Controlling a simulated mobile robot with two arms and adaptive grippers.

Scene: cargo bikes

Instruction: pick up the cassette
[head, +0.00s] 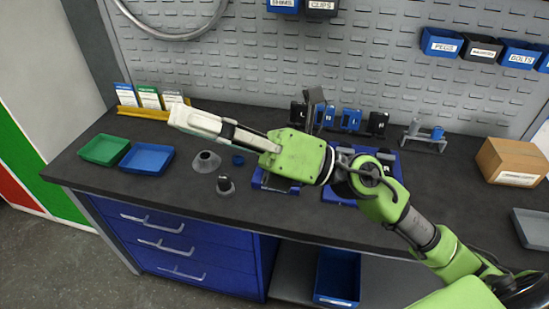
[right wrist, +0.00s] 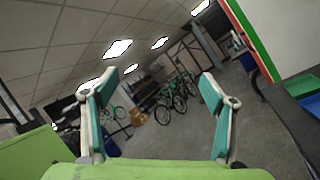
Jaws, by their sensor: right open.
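A grey, stepped cone-shaped part (head: 205,162) stands on the dark workbench and looks like the cassette, though it is too small to be sure. A darker small part with an upright stub (head: 225,185) stands just in front of it. My right gripper (head: 182,116) reaches in from the right, above the bench and behind these parts in the picture, apart from them. In the right wrist view its two fingers (right wrist: 160,88) are spread with nothing between them. My left gripper is not in view.
A green tray (head: 104,150) and a blue tray (head: 147,158) lie at the bench's left. A small blue ring-like part (head: 238,160) is near the cone. Blue fixtures are partly hidden under my arm. A cardboard box (head: 512,161) stands at right. A pegboard (head: 350,65) rises behind.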

